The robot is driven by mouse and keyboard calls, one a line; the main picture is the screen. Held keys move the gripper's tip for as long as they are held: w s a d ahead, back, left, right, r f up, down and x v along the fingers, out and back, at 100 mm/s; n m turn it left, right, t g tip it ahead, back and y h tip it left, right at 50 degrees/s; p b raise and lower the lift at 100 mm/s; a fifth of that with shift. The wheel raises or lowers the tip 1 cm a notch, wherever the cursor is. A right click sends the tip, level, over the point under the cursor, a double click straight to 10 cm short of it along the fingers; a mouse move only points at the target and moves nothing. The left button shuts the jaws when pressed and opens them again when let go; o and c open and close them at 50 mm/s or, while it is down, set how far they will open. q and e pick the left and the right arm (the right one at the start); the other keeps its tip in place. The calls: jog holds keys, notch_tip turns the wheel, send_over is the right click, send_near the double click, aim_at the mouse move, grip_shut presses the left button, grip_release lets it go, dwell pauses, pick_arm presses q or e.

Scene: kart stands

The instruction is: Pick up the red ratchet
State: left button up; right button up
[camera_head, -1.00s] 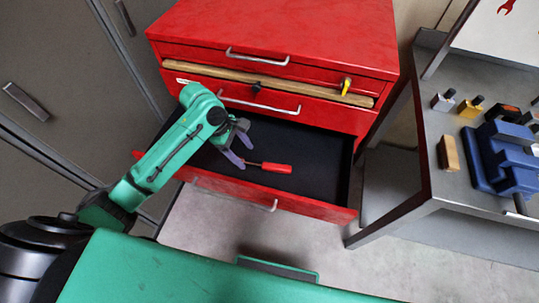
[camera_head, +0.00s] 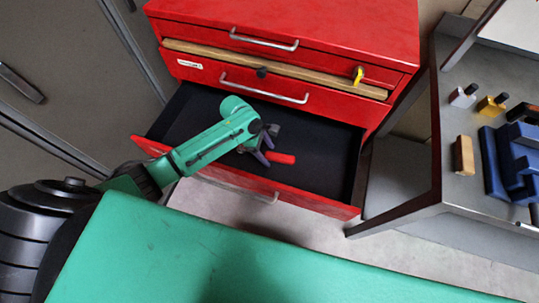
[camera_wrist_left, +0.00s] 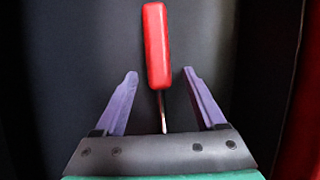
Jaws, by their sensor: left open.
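The red ratchet (camera_head: 282,158) lies in the open drawer (camera_head: 325,170) of the red cabinet. Only its red handle shows in the head view; my left gripper hides the rest. In the left wrist view the ratchet (camera_wrist_left: 156,50) has a red handle pointing away and a thin metal shaft running back between my fingers. My left gripper (camera_head: 266,148) is over the drawer, open, with its purple fingers on either side of the shaft and apart from it. The fingers (camera_wrist_left: 160,80) also show in the left wrist view. My right gripper is not in view.
The red cabinet (camera_head: 300,20) stands behind, with shut upper drawers and a yellow key (camera_head: 358,75). The open drawer's front wall (camera_head: 310,200) is close to my forearm. A grey metal table (camera_head: 460,215) with blue and wooden items stands at the right.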

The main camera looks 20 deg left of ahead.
pick_arm(q)
jog(key=shift+d+f, duration=0.1)
jog(key=shift+f, duration=0.1)
grip_shut()
jog(key=shift+w, duration=0.1)
jog(key=shift+r, duration=0.1)
